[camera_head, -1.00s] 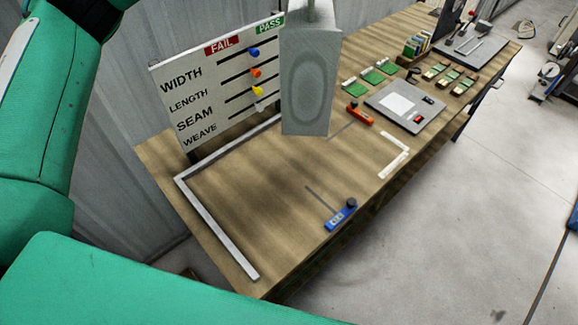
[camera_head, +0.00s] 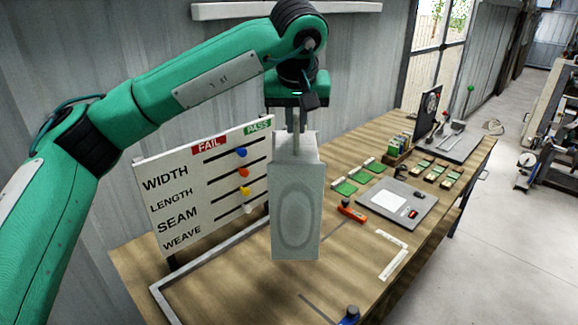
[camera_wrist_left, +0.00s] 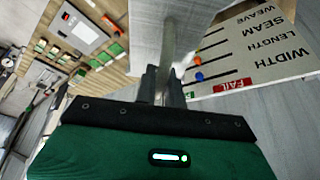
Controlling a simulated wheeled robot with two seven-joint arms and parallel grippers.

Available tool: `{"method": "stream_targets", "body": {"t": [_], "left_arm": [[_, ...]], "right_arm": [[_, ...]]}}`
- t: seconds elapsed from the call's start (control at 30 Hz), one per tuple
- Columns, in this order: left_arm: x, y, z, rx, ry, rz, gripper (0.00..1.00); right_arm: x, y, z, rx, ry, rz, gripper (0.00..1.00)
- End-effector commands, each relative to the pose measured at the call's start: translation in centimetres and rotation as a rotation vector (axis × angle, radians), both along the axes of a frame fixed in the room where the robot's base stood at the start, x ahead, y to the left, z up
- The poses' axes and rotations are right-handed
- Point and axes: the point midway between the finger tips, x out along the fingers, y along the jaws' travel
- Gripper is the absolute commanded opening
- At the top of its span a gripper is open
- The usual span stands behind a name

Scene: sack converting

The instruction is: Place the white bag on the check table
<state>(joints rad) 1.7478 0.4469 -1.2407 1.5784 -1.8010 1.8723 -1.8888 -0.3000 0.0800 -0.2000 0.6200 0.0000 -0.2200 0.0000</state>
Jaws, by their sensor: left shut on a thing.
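The white bag (camera_head: 297,215) is a tall pale block with a grey oval on its front. It hangs upright from my left gripper (camera_head: 297,132), which is shut on its top. The bag covers part of the check table (camera_head: 225,295), a wooden top with a grey L-shaped rail. Whether the bag's base touches the wood is hard to tell, but it appears to be above it. In the left wrist view the bag (camera_wrist_left: 180,38) is beyond the shut fingers (camera_wrist_left: 163,85). My right gripper is not in view.
A WIDTH, LENGTH, SEAM, WEAVE board (camera_head: 205,190) stands behind the bag at left. A blue tool (camera_head: 348,316), a red-orange tool (camera_head: 352,211), a white corner mark (camera_head: 392,255) and a grey scale plate (camera_head: 397,203) lie to the right. Open wood lies in front.

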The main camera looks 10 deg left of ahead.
Motion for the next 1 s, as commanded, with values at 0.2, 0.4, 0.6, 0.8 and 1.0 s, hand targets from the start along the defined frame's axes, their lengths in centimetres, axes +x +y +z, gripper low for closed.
{"method": "stream_targets", "body": {"t": [0.2, 0.4, 0.6, 0.8, 1.0], "left_arm": [[0.0, 0.1, -3.3, 0.0, 0.002, -0.001, 0.0], [-0.1, 0.0, -7.8, 0.0, 0.001, -0.001, 0.0], [-0.1, 0.0, -12.1, 0.0, 0.002, 0.0, 0.0], [0.0, 0.0, -14.9, -0.001, -0.001, 0.001, 0.0], [0.0, 0.0, -15.9, -0.001, -0.004, 0.0, 0.0]], "right_arm": [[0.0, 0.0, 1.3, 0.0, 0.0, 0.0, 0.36], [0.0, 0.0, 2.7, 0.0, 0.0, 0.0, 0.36], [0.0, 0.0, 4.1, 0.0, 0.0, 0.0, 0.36], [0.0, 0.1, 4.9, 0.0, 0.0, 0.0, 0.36], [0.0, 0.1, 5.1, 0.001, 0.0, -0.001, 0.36]]}}
